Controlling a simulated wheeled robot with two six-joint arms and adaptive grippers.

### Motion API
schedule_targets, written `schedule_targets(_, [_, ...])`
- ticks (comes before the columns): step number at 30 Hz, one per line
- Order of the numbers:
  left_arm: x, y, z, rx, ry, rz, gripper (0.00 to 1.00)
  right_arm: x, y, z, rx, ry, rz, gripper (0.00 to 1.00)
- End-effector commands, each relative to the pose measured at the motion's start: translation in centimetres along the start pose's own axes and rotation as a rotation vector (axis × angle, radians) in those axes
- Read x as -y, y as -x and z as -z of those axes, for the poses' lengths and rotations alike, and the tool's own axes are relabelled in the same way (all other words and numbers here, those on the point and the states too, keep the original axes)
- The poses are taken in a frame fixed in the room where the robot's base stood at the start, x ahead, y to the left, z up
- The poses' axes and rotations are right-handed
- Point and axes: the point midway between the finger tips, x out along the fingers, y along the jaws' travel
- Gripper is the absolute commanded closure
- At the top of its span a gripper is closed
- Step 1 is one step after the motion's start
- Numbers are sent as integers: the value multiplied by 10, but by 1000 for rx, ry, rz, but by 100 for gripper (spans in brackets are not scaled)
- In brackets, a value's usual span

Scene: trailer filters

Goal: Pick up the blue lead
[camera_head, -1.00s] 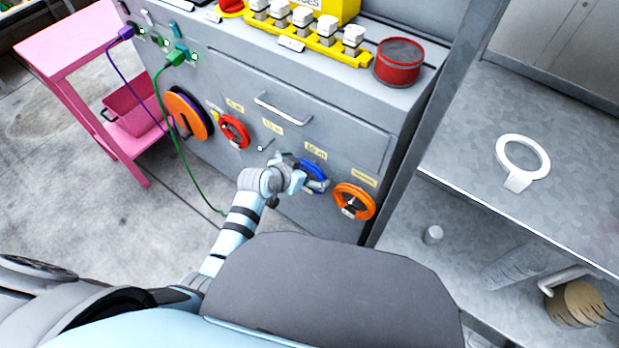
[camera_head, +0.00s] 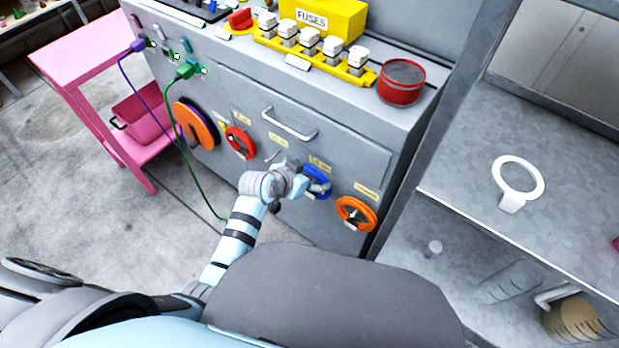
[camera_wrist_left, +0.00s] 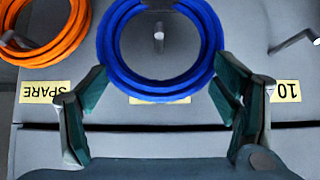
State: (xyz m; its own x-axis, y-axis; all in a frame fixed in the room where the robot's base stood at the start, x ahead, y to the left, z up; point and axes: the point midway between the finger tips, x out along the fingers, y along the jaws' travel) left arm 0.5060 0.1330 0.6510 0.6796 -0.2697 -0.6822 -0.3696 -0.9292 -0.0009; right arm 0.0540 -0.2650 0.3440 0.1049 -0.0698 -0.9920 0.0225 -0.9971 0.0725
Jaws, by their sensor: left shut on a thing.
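The blue lead (camera_head: 318,182) is a coiled ring at the front panel of the grey cabinet. In the left wrist view the blue lead (camera_wrist_left: 160,90) fills the upper middle, with a metal peg (camera_wrist_left: 158,38) showing inside its ring. My left gripper (camera_head: 304,184) is at the blue lead in the head view. In the left wrist view my left gripper (camera_wrist_left: 160,95) has its two green-padded fingers on either side of the coil, shut on it. The coil's far edge is cut off there. My right gripper is not in view.
An orange lead (camera_head: 356,214) hangs right of the blue one, a red lead (camera_head: 240,142) and a larger orange coil (camera_head: 195,125) hang left. A drawer handle (camera_head: 289,124) sticks out above. A green cable (camera_head: 182,165) dangles left. A grey shelf (camera_head: 455,150) stands at right.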

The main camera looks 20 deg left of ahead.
Motion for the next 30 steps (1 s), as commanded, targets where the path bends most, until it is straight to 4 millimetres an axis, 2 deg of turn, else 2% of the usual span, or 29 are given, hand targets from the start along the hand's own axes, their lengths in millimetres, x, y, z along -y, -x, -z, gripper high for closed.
schedule_targets(1, [0, 11, 13, -4, 0, 0, 58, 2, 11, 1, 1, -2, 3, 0])
schedule_targets(4, [0, 25, 28, -4, 0, 0, 58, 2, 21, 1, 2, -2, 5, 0])
schedule_targets(5, [0, 28, 21, 0, 1, 1, 58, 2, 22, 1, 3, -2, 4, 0])
schedule_targets(6, [0, 34, 14, 1, 1, 1, 65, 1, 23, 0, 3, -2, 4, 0])
schedule_targets(11, [0, 60, -12, 3, 1, 1, 65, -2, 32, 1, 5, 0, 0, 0])
schedule_targets(18, [0, 125, -73, 6, -3, 0, 65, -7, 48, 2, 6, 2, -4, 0])
schedule_targets(21, [0, 145, -92, 4, -1, -1, 65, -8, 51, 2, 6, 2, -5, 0])
schedule_targets(26, [0, 161, -109, 1, 0, -1, 65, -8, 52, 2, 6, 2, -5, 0])
schedule_targets(30, [0, 164, -111, -3, 1, -1, 65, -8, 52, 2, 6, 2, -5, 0])
